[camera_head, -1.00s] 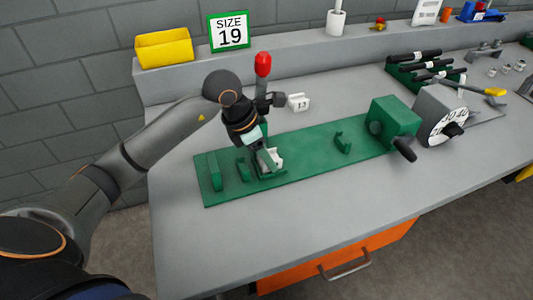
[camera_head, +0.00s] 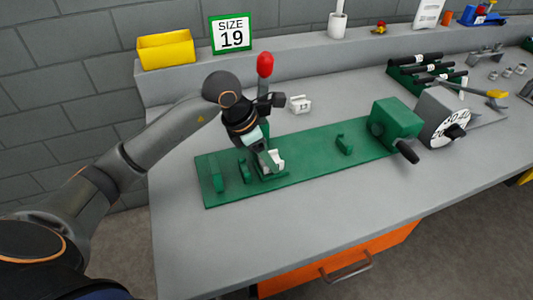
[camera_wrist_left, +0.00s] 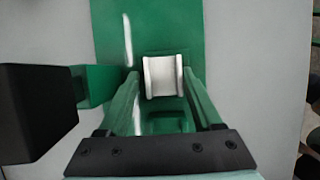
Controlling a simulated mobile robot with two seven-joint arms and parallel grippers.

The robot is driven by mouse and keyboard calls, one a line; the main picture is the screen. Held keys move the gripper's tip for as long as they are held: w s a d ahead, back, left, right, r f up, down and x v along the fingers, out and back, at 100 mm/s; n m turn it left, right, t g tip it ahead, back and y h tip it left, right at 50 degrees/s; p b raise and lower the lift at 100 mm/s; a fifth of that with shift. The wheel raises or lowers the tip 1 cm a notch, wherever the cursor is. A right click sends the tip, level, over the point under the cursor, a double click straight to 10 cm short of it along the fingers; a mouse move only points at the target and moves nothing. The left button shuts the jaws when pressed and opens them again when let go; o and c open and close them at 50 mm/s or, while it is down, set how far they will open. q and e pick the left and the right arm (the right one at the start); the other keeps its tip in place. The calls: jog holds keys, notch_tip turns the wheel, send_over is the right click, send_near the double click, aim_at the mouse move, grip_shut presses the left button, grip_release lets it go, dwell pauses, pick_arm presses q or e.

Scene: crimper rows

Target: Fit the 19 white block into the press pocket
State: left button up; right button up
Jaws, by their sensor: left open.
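A white block (camera_head: 276,160) is at the green press pocket (camera_head: 262,176) on the green base plate. Its number cannot be read. In the left wrist view the white block (camera_wrist_left: 163,77) lies between and just beyond the fingertips, with green pocket walls around it. I cannot tell whether it is fully seated. My left gripper (camera_head: 266,160) is open above the pocket, and its fingers partly hide the block and pocket in the head view. The wrist view shows the left gripper (camera_wrist_left: 163,92) with gaps beside the block. My right gripper is not in view.
A white block marked 13 (camera_head: 301,104) lies behind the plate. The red-knobbed lever (camera_head: 265,64) rises behind my gripper. A SIZE 19 sign (camera_head: 231,33) and yellow bin (camera_head: 165,48) stand on the ledge. A green housing (camera_head: 396,124) and dial (camera_head: 446,117) stand right. The front bench is clear.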

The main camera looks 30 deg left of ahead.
pick_arm(q)
jog(key=shift+s+d+f+p, duration=0.2)
jog(key=shift+s+d+p, duration=0.1)
jog(key=shift+s+p, duration=0.05)
jog(key=p+v, duration=0.1)
jog(key=v, duration=1.1)
jog(key=shift+w+a+r, duration=0.2)
jog(key=shift+w+r, duration=0.1)
jog(key=shift+w, duration=0.05)
jog(key=shift+r, duration=0.1)
